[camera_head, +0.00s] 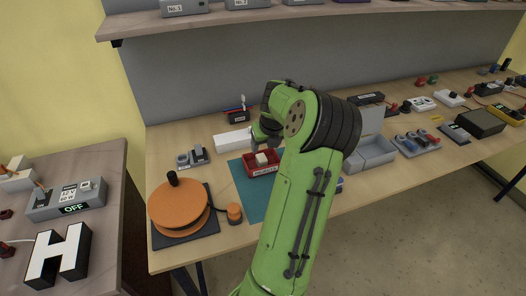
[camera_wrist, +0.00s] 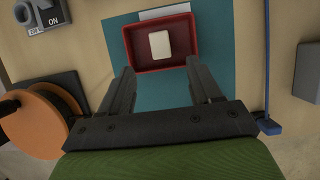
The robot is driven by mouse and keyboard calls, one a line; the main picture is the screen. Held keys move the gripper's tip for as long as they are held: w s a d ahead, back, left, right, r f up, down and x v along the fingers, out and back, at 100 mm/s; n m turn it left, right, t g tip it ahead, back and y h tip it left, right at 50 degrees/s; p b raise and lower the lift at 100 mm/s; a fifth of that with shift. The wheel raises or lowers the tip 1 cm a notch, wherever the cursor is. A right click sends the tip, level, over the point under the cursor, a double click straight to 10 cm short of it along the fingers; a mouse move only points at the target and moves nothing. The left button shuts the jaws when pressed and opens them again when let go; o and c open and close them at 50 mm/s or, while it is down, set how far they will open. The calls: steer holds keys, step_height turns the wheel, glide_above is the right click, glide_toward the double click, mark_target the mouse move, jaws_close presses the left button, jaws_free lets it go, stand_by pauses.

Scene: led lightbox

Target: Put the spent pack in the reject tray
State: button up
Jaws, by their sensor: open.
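The red reject tray (camera_head: 264,170) stands on a teal mat, and it also shows in the wrist view (camera_wrist: 133,58). A small off-white block, likely the spent pack (camera_wrist: 159,45), lies inside the tray, apart from its walls; it shows small in the head view (camera_head: 262,159). My gripper (camera_wrist: 158,78) is open and empty in the wrist view, its two fingers pointing toward the tray's near edge. In the head view my green arm reaches over the table and hides much of the gripper and the ground right of the tray.
An orange reel (camera_head: 178,207) on a dark base stands left of the mat (camera_head: 241,190). A switch box (camera_wrist: 40,14) and a white block (camera_head: 232,139) are behind. A grey compartment box (camera_head: 370,153) stands to the right. A shelf (camera_head: 300,13) overhangs the back.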

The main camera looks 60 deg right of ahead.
steer(key=w+a+r+n, duration=0.3)
steer(key=a+n, duration=0.3)
steer(key=a, duration=0.1)
steer(key=w+a+r+n, duration=0.3)
steer(key=a+n, duration=0.3)
steer(key=a, duration=0.2)
steer(key=w+a+r+n, duration=0.3)
steer(key=w+a+n, duration=0.1)
steer(key=a+n, duration=0.25)
steer(key=s+a+r+n+t+y, duration=0.1)
steer(key=s+a+n, duration=0.5)
steer(key=a+n, duration=0.5)
steer(key=s+a+r+n+t+y, duration=0.1)
steer(key=s+a+n+y, duration=0.1)
steer(key=s+a+n, duration=0.5)
steer(key=a+n, duration=0.5)
steer(key=n, duration=0.3)
steer(key=shift+s+a+r, duration=0.15)
steer(key=shift+a+r, duration=0.05)
steer(key=shift+a, duration=0.05)
steer(key=shift+n, duration=0.25)
steer(key=shift+d, duration=0.15)
